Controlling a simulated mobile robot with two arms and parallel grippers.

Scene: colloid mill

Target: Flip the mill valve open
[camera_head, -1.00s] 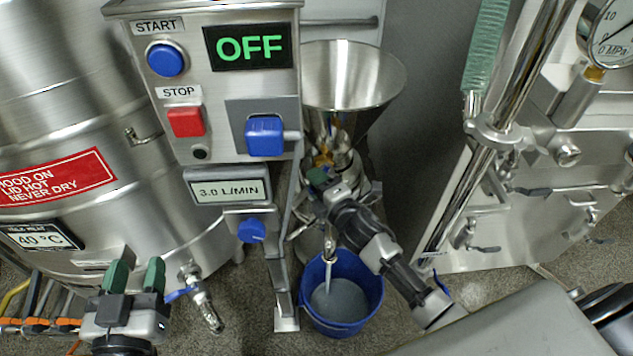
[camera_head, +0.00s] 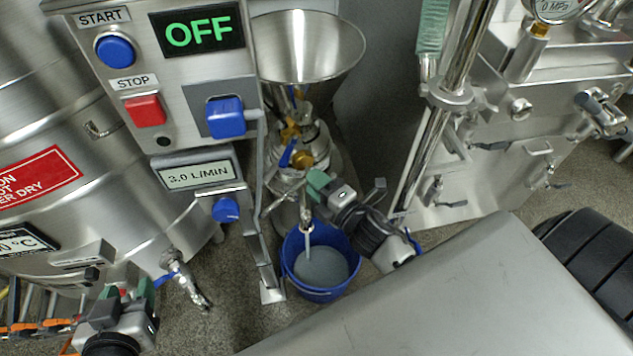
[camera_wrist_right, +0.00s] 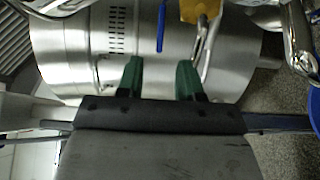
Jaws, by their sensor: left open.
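The mill has a steel hopper (camera_head: 308,50) on top. Below it are brass fittings (camera_head: 301,159) and a blue valve lever (camera_head: 287,153). In the right wrist view the blue lever (camera_wrist_right: 161,27) hangs straight down beside a brass part (camera_wrist_right: 198,10), beyond the finger tips. My right gripper (camera_head: 318,182) is below and right of the lever in the head view. In the right wrist view its green fingers (camera_wrist_right: 160,72) are apart with nothing held between them. My left gripper (camera_head: 127,296) is open and empty at lower left, far from the mill valve.
A control box shows an OFF display (camera_head: 197,33) and a blue switch (camera_head: 225,117). A blue bucket (camera_head: 290,262) holds grey liquid under the spout. A steel tank (camera_head: 120,190) with a blue-handled tap (camera_head: 169,279) stands left, and a steel machine (camera_head: 480,185) right.

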